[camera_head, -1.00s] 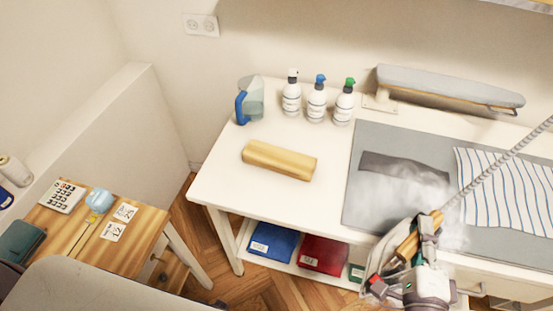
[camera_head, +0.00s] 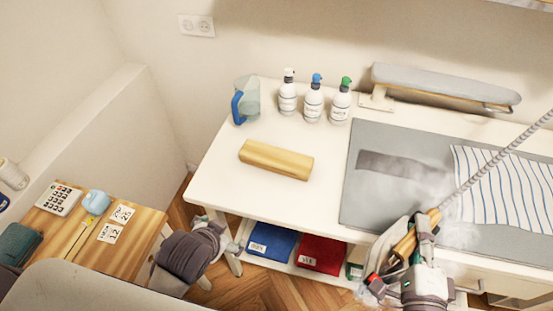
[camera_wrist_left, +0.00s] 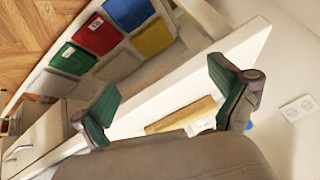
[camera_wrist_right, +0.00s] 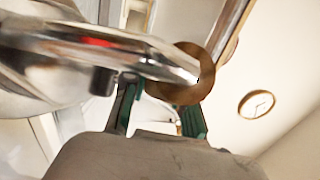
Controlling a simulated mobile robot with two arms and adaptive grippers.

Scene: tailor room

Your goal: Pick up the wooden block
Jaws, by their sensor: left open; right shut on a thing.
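The wooden block (camera_head: 276,160) lies on the left part of the white table (camera_head: 215,178). It also shows in the left wrist view (camera_wrist_left: 182,115), partly hidden behind my left gripper. My left gripper (camera_wrist_left: 165,95) is open and empty, with its two green-padded fingers apart; the block appears beyond and between them, not touching. In the head view my left gripper (camera_head: 215,232) is at the table's front left edge. My right gripper (camera_head: 418,238) is shut on the wooden handle of a steam iron (camera_head: 403,243); its metal body shows in the right wrist view (camera_wrist_right: 100,50).
A grey ironing mat (camera_head: 375,200) with dark cloth and striped fabric (camera_head: 500,190) lies right. Folded blue (camera_head: 271,242) and red cloths (camera_head: 320,254) sit on the shelf below.

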